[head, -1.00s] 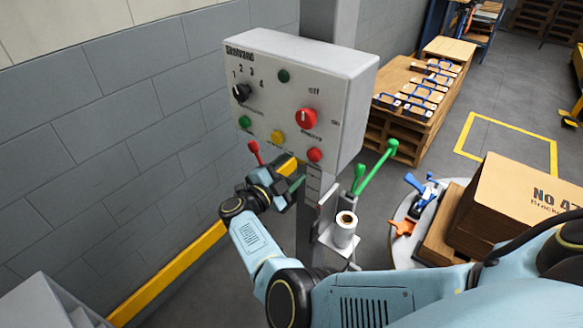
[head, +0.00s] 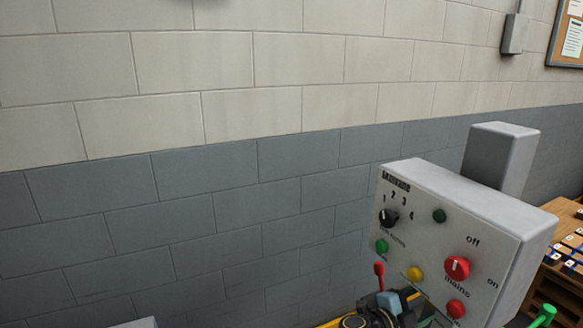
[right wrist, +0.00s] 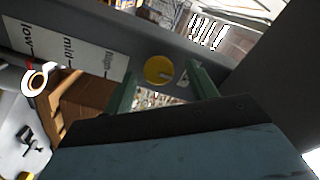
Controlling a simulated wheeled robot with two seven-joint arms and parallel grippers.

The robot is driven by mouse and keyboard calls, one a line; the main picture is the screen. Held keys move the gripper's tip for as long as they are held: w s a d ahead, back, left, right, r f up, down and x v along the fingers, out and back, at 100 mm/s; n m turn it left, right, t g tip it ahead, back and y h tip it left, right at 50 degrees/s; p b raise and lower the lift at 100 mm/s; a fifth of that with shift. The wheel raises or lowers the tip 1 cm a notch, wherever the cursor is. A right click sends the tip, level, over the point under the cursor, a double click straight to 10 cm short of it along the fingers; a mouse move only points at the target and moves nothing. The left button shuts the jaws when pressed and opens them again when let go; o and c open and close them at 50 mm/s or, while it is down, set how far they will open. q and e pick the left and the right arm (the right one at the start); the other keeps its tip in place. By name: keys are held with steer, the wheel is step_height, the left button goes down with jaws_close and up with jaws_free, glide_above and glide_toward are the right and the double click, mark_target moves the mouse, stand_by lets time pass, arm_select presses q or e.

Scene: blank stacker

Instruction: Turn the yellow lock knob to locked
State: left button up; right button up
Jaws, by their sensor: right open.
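The yellow lock knob (right wrist: 159,71) shows in the right wrist view, round, on a grey metal face, with a pale mark on it. A small white label is beside it. My right gripper (right wrist: 165,88) is open, its two green fingers one on each side of the knob in the picture. I cannot tell whether they touch it. In the head view only part of my right wrist shows at the bottom edge, below the control box (head: 520,232); the knob is not visible there. My left gripper is not in view.
The box front carries a black selector (head: 389,218), a red mains knob (head: 457,268) and several coloured buttons. A red lever (head: 379,270) stands left of it, a green lever (head: 543,316) lower right. A low-mid-high scale (right wrist: 70,50) is left of the lock knob.

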steer(key=shift+w+d+f, duration=0.15)
steer(key=shift+w+d, duration=0.05)
steer(key=shift+d, duration=0.25)
steer(key=shift+w+d+f, duration=0.1)
steer(key=shift+w+d, duration=0.05)
steer(key=shift+d, duration=0.25)
steer(key=s+a+f+n+t+y, duration=0.25)
steer(key=s+f+n+y, duration=0.3)
steer(key=f, duration=0.35)
steer(key=s+a+f+n+t+y, duration=0.1)
steer(key=s+a+f+n+y, duration=0.3)
steer(key=f+n, duration=0.4)
steer(key=s+a+f+n+t+y, duration=0.2)
steer(key=s+a+f+n+y, duration=0.3)
steer(key=f, duration=0.6)
steer(key=s+f+n+g+y, duration=0.1)
steer(key=s+f+n+g, duration=0.15)
steer(key=s+f, duration=0.4)
steer(key=s+f+n+g+y, duration=0.1)
steer(key=s+f+n+g, duration=0.15)
steer(key=s, duration=0.65)
steer(key=s+d+f+n+g, duration=0.1)
steer(key=s+f+g, duration=0.2)
steer(key=s, duration=0.8)
steer(key=s+d+f+n+g, duration=0.1)
steer(key=s+f+n+g, duration=0.1)
steer(key=s, duration=1)
steer(key=shift+d+f+g, duration=0.15)
steer(key=shift+f+g, duration=0.4)
steer(key=shift+g, duration=0.2)
